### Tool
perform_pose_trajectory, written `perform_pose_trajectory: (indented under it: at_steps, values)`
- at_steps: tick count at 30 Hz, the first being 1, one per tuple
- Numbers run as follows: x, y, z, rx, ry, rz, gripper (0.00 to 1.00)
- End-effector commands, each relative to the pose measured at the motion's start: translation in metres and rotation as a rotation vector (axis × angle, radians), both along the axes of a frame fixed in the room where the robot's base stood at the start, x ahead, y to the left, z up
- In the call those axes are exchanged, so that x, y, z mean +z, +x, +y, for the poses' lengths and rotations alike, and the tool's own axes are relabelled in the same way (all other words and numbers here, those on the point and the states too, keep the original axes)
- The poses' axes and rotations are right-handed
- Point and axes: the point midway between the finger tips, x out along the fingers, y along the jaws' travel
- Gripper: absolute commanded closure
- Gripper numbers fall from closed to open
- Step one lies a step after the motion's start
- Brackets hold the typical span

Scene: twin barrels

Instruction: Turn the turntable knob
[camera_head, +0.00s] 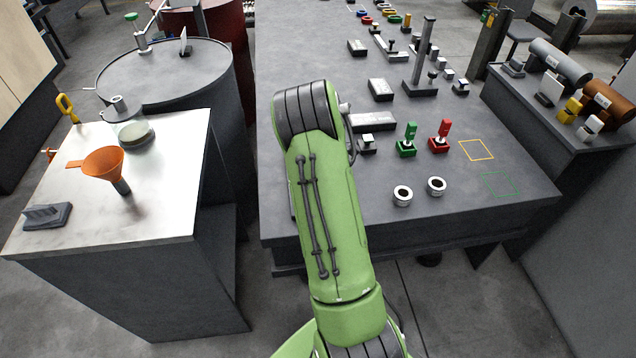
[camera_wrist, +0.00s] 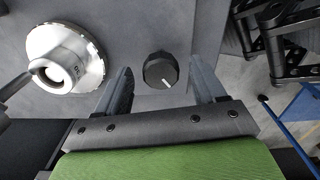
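A black round knob (camera_wrist: 158,69) with a white pointer line sits on a dark grey panel (camera_wrist: 150,22) in the wrist view. My gripper (camera_wrist: 163,80) is open, with one finger to the left of the knob and one to the right. There is a gap on each side, and I cannot tell the height of the fingertips over the panel. I cannot make out the knob in the head view, where my green arm (camera_head: 333,210) covers the middle and hides the gripper.
A silver round fitting (camera_wrist: 88,62) stands left of the left finger. Black linked parts (camera_wrist: 290,60) and a blue frame (camera_wrist: 300,112) lie at the right. In the head view, a grey bench (camera_head: 460,215) holds several fixtures, and a steel-topped table (camera_head: 165,205) stands at left.

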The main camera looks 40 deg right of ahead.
Motion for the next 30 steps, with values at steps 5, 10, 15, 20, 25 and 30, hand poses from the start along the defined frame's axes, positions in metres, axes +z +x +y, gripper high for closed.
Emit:
perform_pose_trajectory:
  at_steps: [5,10,15,20,25,30]
  values:
    - [0.0,0.0,0.0,-0.001,0.001,0.002,0.3]
    - [0.023,0.0,0.0,-0.001,-0.001,-0.002,0.3]
    - [0.072,0.001,0.0,0.001,-0.002,-0.004,0.3]
    - [0.117,0.0,-0.001,-0.001,-0.002,-0.002,0.3]
    - [0.149,0.0,0.0,-0.001,-0.001,-0.002,0.3]
    - [0.158,0.0,0.0,0.0,0.0,0.001,0.3]
